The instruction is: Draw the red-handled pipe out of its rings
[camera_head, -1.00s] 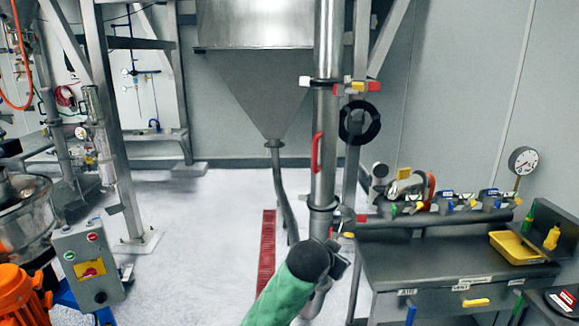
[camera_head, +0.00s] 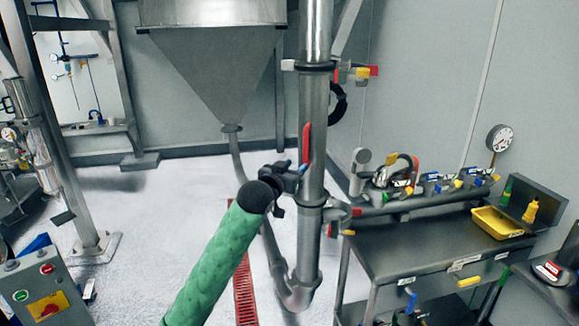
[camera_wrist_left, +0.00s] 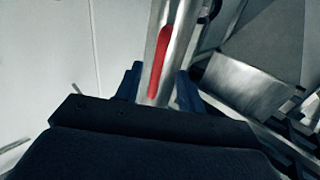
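The grey metal pipe (camera_head: 313,100) stands upright right of the hopper, with a red handle (camera_head: 306,143) on its side. An upper ring (camera_head: 312,66) and a lower ring (camera_head: 310,206) go around it. My left gripper (camera_head: 297,176), on the green-sleeved arm, is at the pipe by the lower end of the handle. In the left wrist view, the red handle (camera_wrist_left: 160,62) lies between its two spread blue fingers (camera_wrist_left: 158,88); the gripper is open, and contact cannot be told. My right gripper is not in view.
A steel hopper (camera_head: 212,70) stands left of the pipe. A workbench (camera_head: 405,250) with valves and a yellow tray (camera_head: 495,223) is on the right. A control box (camera_head: 45,290) is at lower left.

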